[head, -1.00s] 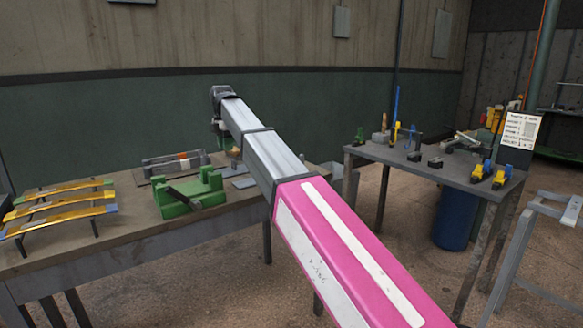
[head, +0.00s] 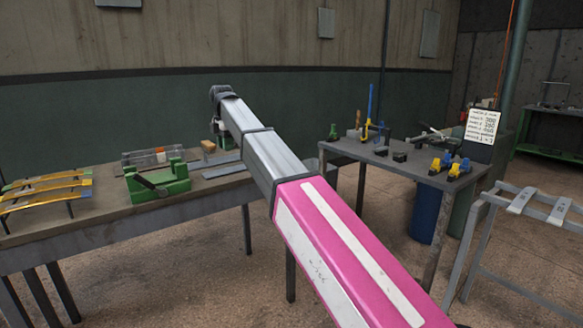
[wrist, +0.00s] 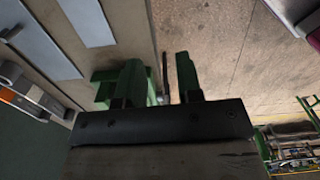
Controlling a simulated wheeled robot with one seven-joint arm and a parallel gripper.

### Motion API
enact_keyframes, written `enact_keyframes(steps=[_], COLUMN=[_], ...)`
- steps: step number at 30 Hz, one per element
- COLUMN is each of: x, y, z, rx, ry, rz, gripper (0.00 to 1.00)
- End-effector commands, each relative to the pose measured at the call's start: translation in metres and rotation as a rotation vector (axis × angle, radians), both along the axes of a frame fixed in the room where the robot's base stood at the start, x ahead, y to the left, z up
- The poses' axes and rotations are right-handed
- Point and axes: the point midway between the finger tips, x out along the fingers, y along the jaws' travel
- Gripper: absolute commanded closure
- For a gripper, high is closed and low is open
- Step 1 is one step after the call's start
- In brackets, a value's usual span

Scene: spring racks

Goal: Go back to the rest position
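My arm reaches up and away across the middle of the head view, its pink link nearest. My gripper hangs at its far end, largely hidden behind the arm in the head view. In the wrist view my gripper (wrist: 160,78) shows two green fingers with a clear gap between them and nothing held. Below it are the left workbench's edge and the floor. A green vise-like fixture (head: 160,186) stands on the left workbench (head: 110,216); part of it shows behind the left finger in the wrist view.
Yellow curved strips on a rack (head: 45,190) lie at the far left. The right table (head: 400,163) holds yellow-and-blue clamps (head: 458,167) and a sign (head: 481,126). A grey metal stand (head: 480,240) is at the right. Open floor lies between the benches.

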Motion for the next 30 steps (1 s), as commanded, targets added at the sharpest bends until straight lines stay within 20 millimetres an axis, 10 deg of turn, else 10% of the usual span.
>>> enact_keyframes(steps=[17,30], x=[0.001,-0.029], y=[-0.057,-0.189], z=[-0.073,-0.224], rx=[-0.001,-0.002], ry=[0.001,0.002], rz=[-0.249,-0.837], gripper=[0.67,0.67])
